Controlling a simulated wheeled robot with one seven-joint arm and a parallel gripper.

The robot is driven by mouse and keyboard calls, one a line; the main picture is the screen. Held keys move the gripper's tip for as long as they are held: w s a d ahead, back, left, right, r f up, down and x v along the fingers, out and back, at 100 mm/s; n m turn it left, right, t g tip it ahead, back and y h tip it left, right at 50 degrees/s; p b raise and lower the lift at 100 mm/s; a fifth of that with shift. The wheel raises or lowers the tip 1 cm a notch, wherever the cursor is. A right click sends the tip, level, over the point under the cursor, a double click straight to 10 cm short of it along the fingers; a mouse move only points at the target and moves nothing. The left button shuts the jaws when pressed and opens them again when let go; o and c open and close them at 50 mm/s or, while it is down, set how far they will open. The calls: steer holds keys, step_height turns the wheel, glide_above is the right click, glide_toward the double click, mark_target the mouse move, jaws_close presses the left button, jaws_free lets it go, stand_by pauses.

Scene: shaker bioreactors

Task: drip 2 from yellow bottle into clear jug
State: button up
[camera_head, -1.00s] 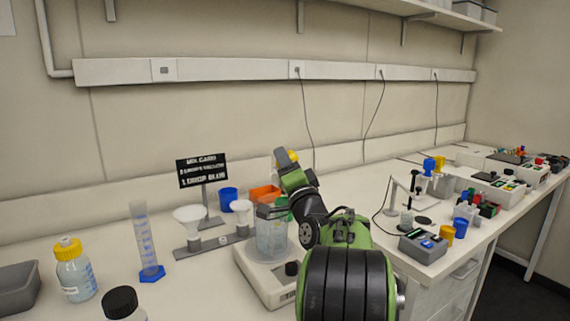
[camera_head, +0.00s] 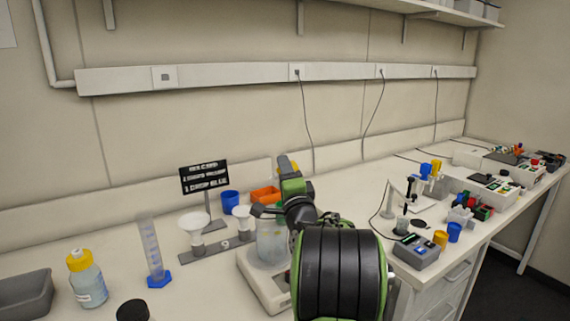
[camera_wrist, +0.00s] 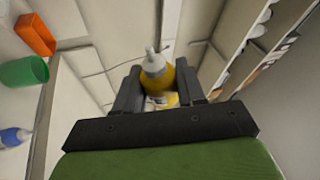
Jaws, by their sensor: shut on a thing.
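My gripper (camera_wrist: 160,88) is shut on a yellow bottle (camera_wrist: 159,97) with a pale, narrow nozzle, seen between the two dark fingers in the wrist view. In the head view my gripper (camera_head: 286,163) is raised above and slightly right of the clear jug, and only a bit of yellow shows there. The clear jug (camera_head: 270,242) stands upright on a white device with a dark knob (camera_head: 256,282). My arm hides the jug's right side and part of the device. I cannot see any drops.
Left of the jug are two white funnels (camera_head: 194,224) on a grey stand, a measuring cylinder (camera_head: 152,252) and a yellow-capped bottle (camera_head: 87,280). Behind are a black sign (camera_head: 204,178), a blue cup (camera_head: 230,200) and an orange box (camera_head: 265,194). Small devices and cups crowd the right.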

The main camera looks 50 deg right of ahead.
steer(key=shift+f+p, duration=0.1)
steer(key=shift+p, duration=0.2)
steer(key=shift+d+f+m+p, duration=0.1)
steer(key=shift+d+m+p, duration=0.05)
steer(key=shift+m+p, duration=0.55)
steer(key=shift+s+d+f+m+g+p, duration=0.15)
steer(key=shift+f+m+g+p, duration=0.2)
steer(key=shift+m+p, duration=0.2)
steer(key=shift+s+d+f+m+g+p, duration=0.1)
steer(key=shift+s+d+m+g+p, duration=0.15)
steer(key=shift+d+m+p, duration=0.3)
steer(key=shift+s+d+f+m+g+p, duration=0.1)
steer(key=shift+d+m+g+p, duration=0.2)
steer(key=shift+d+p, duration=0.35)
steer(key=shift+s+d+f+m+g+p, duration=0.15)
steer(key=shift+d+f+m+p, duration=0.05)
steer(key=shift+d+m+p, duration=0.3)
steer(key=shift+s+d+f+m+g+p, duration=0.2)
steer(key=shift+d+m+p, duration=0.15)
steer(key=shift+d+p, duration=0.15)
steer(key=shift+s+d+f+m+g+p, duration=0.1)
steer(key=shift+d+f+m+g+p, duration=0.1)
steer(key=shift+d+m+p, duration=0.3)
steer(key=shift+a+r, duration=0.1)
step_height(320, 180, up, 3)
steer(key=m+p, duration=0.2)
steer(key=p, duration=0.6)
steer(key=shift+a+g, duration=0.15)
steer(key=shift+g, duration=0.2)
